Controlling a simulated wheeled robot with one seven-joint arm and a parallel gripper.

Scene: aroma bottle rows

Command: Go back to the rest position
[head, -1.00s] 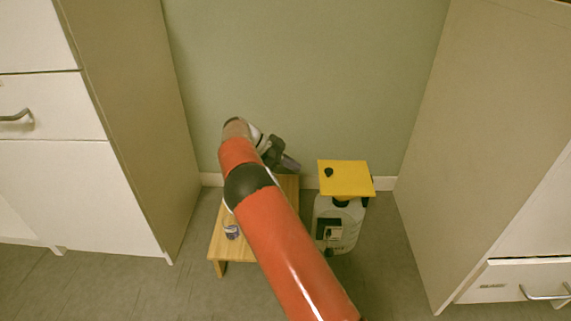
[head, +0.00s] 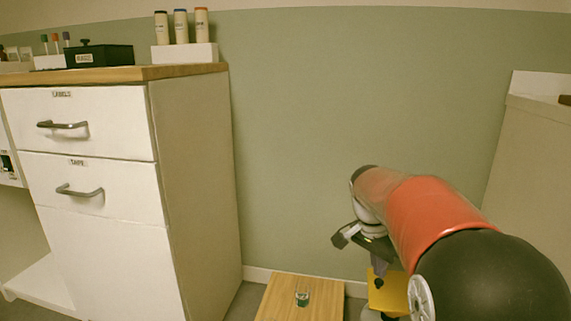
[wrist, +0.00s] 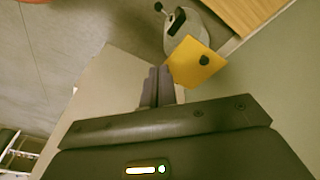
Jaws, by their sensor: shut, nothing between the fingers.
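My gripper (head: 378,273) hangs at the lower right of the head view, pointing down on my raised red and black arm. Its two fingers are shut together with nothing between them. In the wrist view the shut fingers (wrist: 157,88) show beside a yellow plate (wrist: 196,62), which tops a pale canister (wrist: 184,30). In the head view the yellow plate (head: 388,292) is partly hidden behind my gripper and arm.
A low wooden stool (head: 278,309) bears a small glass with something green (head: 302,297). A white drawer cabinet (head: 105,240) stands left, with several bottles (head: 180,28) and a black box (head: 98,56) on top. Another cabinet (head: 535,140) stands right. Bare wall lies between.

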